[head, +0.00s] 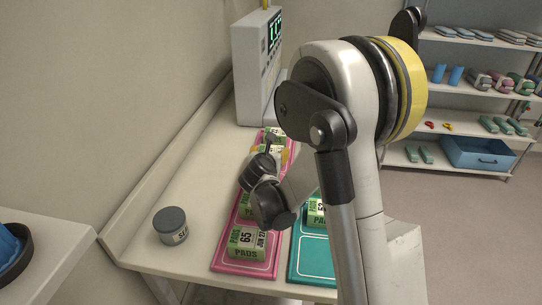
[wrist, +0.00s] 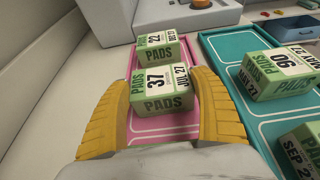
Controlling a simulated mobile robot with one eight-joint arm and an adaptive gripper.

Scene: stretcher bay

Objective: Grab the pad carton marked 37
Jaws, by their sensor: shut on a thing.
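The pad carton marked 37 (wrist: 160,88) is green and white, with "JUN 27" or a similar date on its side. It sits between the two yellow fingers of my gripper (wrist: 164,112) in the wrist view. The fingers are closed on its left and right sides. It is over the pink mat (wrist: 152,127); I cannot tell whether it touches the mat. In the head view my gripper (head: 270,154) is over the far part of the pink mat, with the arm partly hiding it and the carton.
A carton marked 72 (wrist: 158,48) stands just behind. A carton marked 65 (head: 246,242) is at the mat's near end. The teal mat (head: 312,262) on the right holds more cartons. A grey-lidded jar (head: 171,226) stands left; a monitor (head: 252,70) stands at the back.

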